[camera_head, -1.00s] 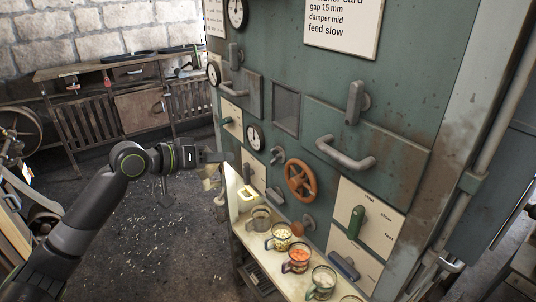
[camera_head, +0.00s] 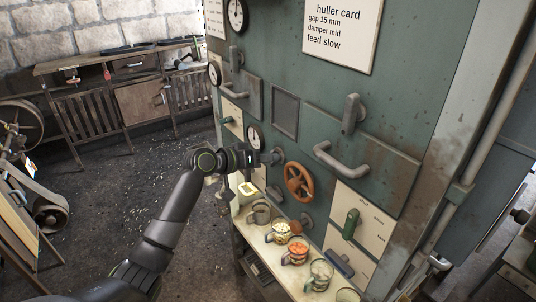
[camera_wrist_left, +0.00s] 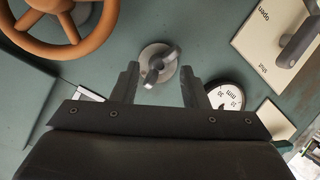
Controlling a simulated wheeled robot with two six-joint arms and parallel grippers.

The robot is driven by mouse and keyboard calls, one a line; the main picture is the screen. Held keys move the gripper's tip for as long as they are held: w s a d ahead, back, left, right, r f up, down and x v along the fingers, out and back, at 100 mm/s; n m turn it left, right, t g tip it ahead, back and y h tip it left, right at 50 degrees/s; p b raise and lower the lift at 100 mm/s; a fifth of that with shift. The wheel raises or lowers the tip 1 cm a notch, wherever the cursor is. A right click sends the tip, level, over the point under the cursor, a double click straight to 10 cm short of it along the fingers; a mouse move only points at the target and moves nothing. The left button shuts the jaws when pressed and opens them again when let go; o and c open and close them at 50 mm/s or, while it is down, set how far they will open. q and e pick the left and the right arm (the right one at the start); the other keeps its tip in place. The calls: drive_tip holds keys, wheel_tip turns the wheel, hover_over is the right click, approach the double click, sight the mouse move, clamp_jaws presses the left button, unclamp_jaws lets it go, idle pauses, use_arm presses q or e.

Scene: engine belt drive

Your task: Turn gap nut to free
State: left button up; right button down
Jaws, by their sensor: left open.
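The gap nut looks to be the small grey metal fitting with a short bar (camera_head: 275,157) on the green machine panel, between the dial and the orange handwheel. In the left wrist view the nut (camera_wrist_left: 158,66) is a round boss with a tilted bar. My left gripper (camera_head: 258,158) is open and empty, pointing at the panel just in front of it. In that wrist view its two fingers stand on either side of the nut, and I cannot tell whether they touch it. A dial marked mm (camera_wrist_left: 228,96) is beside it. My right gripper is not in view.
The orange handwheel (camera_head: 299,181) is close to the right of the nut. Below, mugs, among them one with orange contents (camera_head: 295,252), stand on a shelf (camera_head: 282,278). A card (camera_head: 343,30) reads gap 15 mm. The floor to the left is mostly clear.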

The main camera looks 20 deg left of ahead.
use_arm(q)
drive_tip(key=shift+w+d+f, duration=0.25)
drive_tip(key=shift+w+d, duration=0.1)
drive_tip(key=shift+w, duration=0.1)
drive_tip(key=shift+c, duration=0.2)
clamp_jaws()
drive_tip(key=c, duration=0.8)
unclamp_jaws()
drive_tip(key=shift+n, duration=0.4)
drive_tip(key=o, duration=0.8)
drive_tip(key=shift+o, duration=0.2)
